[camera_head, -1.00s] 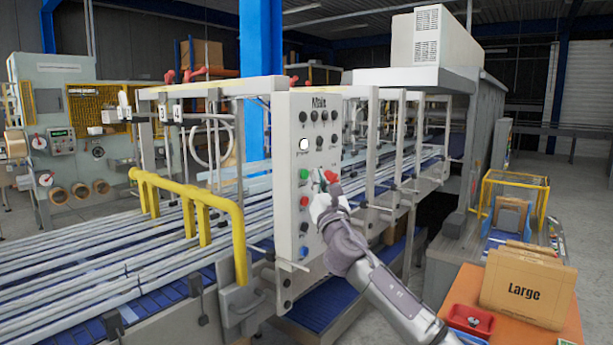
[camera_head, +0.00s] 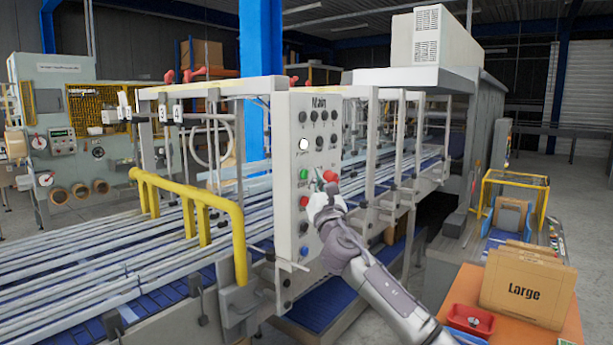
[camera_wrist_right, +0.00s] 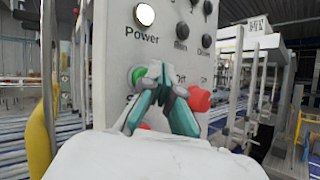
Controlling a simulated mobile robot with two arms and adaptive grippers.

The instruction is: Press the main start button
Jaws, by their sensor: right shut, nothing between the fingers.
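The white control panel (camera_head: 299,110) marked "Main" stands upright at the centre of the head view. Its green button (camera_head: 304,174) is on the left, with a label under it partly hidden. The green button (camera_wrist_right: 138,75) also shows in the right wrist view, partly behind the fingers. My right gripper (camera_head: 317,176) is shut and empty in front of the panel, with its teal fingertips (camera_wrist_right: 161,70) just right of the green button. Contact cannot be made out. A red button (camera_wrist_right: 199,98) is right of the fingers. My left gripper is not in view.
A lit white power button (camera_wrist_right: 145,14) is above the green one. More buttons, including a blue one (camera_head: 304,251), are lower on the panel. A yellow rail (camera_head: 190,192) stands left of it. An orange table with a "Large" box (camera_head: 525,285) is at right.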

